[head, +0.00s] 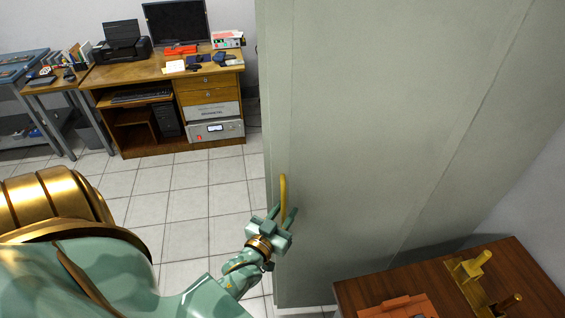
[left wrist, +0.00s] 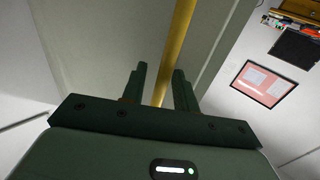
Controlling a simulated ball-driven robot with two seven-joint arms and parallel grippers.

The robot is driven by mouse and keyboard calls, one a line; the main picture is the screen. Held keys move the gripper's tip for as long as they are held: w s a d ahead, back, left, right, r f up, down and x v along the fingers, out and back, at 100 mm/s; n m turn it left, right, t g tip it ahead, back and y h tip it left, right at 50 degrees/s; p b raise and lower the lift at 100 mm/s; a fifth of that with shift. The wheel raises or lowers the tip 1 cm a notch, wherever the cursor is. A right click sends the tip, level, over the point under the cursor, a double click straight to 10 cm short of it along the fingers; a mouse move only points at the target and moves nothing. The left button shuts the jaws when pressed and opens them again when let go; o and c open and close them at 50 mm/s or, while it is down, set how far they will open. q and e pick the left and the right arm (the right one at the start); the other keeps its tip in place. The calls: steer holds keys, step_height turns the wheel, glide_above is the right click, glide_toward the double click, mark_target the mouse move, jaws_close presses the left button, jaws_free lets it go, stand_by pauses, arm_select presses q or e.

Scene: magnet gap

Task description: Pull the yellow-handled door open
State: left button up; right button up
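The yellow handle (head: 283,190) is an upright bar near the left edge of the tall grey-green door (head: 380,120) in the head view. My left gripper (head: 282,214) is at the lower part of the handle. In the left wrist view, the handle (left wrist: 176,45) runs between the two dark fingers of my left gripper (left wrist: 160,88), with gaps showing on both sides, so the fingers are open around it. The pale door surface (left wrist: 100,40) lies behind them. I cannot tell whether the door stands ajar. My right gripper is in neither view.
A brown wooden table (head: 380,288) with an orange item and a yellow fixture (head: 470,270) stands at the lower right, close to the door. A desk (head: 165,75) with a monitor and printer is at the back left. Tiled floor (head: 185,195) left of the door is clear.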

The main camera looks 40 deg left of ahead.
arm_select(q)
steer(key=s+d, duration=0.3)
steer(key=s, duration=1.3)
steer(key=shift+b, duration=0.3)
